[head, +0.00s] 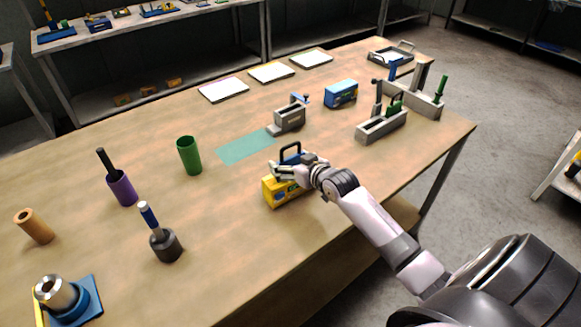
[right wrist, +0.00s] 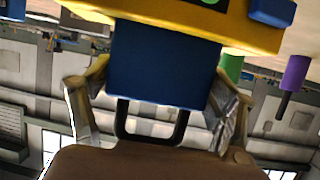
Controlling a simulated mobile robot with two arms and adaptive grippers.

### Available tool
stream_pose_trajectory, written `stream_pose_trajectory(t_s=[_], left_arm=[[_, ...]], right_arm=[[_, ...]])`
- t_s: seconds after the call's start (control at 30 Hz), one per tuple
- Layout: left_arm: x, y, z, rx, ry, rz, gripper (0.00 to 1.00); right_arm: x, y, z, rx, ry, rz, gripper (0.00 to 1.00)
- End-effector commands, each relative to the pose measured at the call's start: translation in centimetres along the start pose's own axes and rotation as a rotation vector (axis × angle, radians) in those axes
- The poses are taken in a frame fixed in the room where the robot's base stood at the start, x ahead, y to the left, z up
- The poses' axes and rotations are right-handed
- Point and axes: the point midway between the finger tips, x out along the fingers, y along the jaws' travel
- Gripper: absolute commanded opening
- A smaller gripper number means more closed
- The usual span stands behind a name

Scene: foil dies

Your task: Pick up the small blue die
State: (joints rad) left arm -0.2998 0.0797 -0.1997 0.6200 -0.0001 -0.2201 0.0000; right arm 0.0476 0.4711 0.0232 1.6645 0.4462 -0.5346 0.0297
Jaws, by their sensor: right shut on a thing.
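The small blue die (right wrist: 165,65) is a dark blue block with a black loop handle (right wrist: 152,138). In the right wrist view my right gripper (right wrist: 160,88) has its two fingers closed on the block's sides. The block adjoins a yellow box (right wrist: 240,32); I cannot tell whether it touches it. In the head view my right gripper (head: 287,166) is over the yellow box (head: 281,192) at the table's near edge. The dark handle (head: 290,149) shows behind the fingers, which hide most of the die. My left gripper is not in view.
A grey press (head: 290,117) and blue box (head: 341,93) stand behind. Grey holders (head: 382,127) with handled tools are at the right. A green cup (head: 189,155), purple cup (head: 122,187) and dark holder (head: 165,245) stand left. A teal mat (head: 245,147) lies clear.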

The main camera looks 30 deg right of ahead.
Motion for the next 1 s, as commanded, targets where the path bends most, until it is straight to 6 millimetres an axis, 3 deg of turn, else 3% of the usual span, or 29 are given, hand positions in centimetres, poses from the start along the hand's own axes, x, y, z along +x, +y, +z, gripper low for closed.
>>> stream_pose_trajectory(t_s=[0.5, 0.8, 1.0], left_arm=[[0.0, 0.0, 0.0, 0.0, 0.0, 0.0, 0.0], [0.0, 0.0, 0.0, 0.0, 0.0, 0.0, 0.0], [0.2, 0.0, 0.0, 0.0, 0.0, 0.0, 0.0]], right_arm=[[0.0, 0.0, -0.3, -0.001, 0.005, 0.001, 0.34], [-0.1, 0.1, -0.5, -0.001, 0.006, 0.001, 0.34], [-0.8, 0.0, -2.2, -0.003, 0.01, 0.0, 0.34]])
